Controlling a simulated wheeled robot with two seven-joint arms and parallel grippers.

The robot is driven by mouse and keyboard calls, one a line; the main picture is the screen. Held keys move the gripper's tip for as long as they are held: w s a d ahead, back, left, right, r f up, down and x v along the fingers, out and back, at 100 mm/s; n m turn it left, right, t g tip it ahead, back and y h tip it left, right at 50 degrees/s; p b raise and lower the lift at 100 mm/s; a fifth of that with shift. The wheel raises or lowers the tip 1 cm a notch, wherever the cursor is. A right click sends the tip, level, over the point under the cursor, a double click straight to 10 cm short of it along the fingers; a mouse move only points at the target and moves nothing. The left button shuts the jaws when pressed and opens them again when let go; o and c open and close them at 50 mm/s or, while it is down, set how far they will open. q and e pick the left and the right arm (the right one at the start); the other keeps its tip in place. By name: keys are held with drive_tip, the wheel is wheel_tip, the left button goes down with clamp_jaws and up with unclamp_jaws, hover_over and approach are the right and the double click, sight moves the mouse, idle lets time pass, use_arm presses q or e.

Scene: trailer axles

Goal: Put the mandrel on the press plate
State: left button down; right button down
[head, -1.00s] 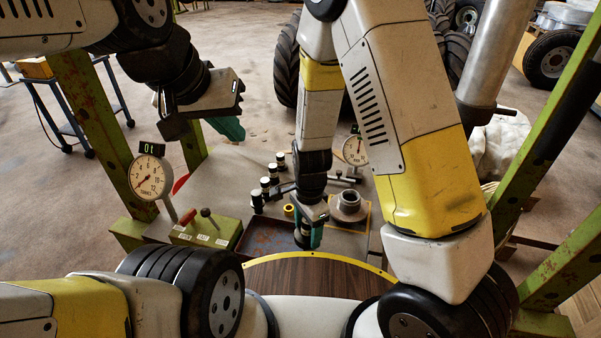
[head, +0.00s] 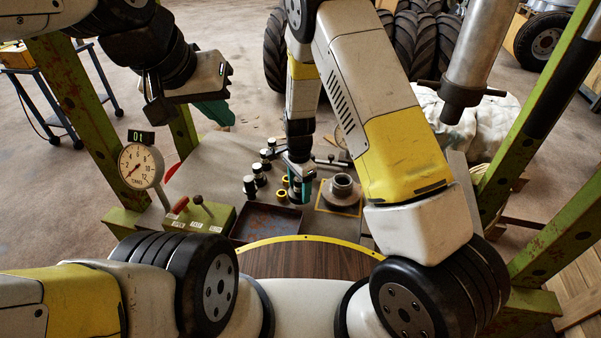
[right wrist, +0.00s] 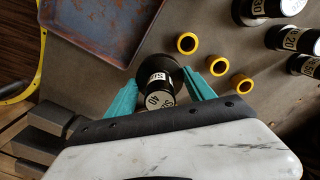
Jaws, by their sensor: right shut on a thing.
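A black mandrel with a cream label (right wrist: 158,90), which seems to read 40, is between the teal fingers of my right gripper (right wrist: 160,96) in the right wrist view. That gripper (head: 300,190) is shut on it, low over the bench beside the rusty tray's far right corner. In the head view the fingers mostly hide the mandrel; I cannot tell whether it touches the bench. A flat plate with a grey hub (head: 342,186) on it, outlined in yellow, lies just right of my right gripper. My left gripper (head: 213,108) hangs at upper left, clear of the bench; its finger gap is not clear.
Several other labelled mandrels (head: 250,186) stand left of my right gripper. Yellow rings (right wrist: 218,65) lie near them. The rusty tray (head: 268,220) is in front. A dial gauge (head: 141,166) and lever box (head: 198,218) stand left. The press ram (head: 470,70) hangs at right.

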sight(299, 195)
drive_tip(key=shift+w+f, duration=0.15)
drive_tip(key=shift+f, duration=1.55)
drive_tip(key=shift+f, duration=0.15)
drive_tip(key=shift+c, duration=1.8)
unclamp_jaws()
